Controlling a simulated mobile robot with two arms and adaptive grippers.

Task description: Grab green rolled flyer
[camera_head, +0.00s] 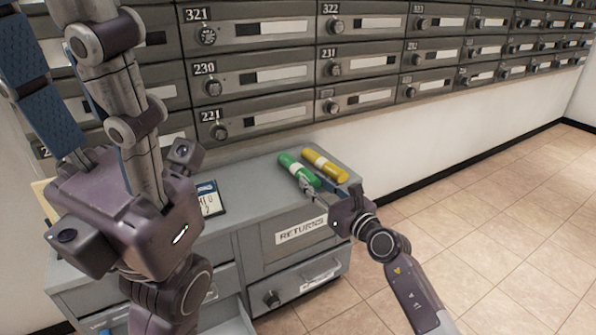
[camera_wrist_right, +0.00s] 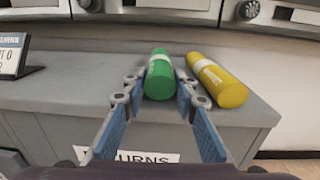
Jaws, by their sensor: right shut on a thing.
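The green rolled flyer (camera_head: 298,169), with a pale band, lies on the grey cabinet top. My right gripper (camera_head: 308,187) is shut on its near end. In the right wrist view, the flyer (camera_wrist_right: 159,75) sits between the two blue-padded fingers (camera_wrist_right: 160,88), one on each side. My left gripper (camera_head: 60,60) is raised close to the head camera at the left. Its fingers point up with a gap between them, and it looks empty; its tips run near or past the frame's edge.
A yellow rolled flyer (camera_head: 324,165) lies just right of the green one; it shows close to the right finger in the wrist view (camera_wrist_right: 218,82). A small sign (camera_head: 209,199) stands on the cabinet top (camera_head: 245,187). Mailboxes (camera_head: 270,75) line the wall behind. Tiled floor is clear at right.

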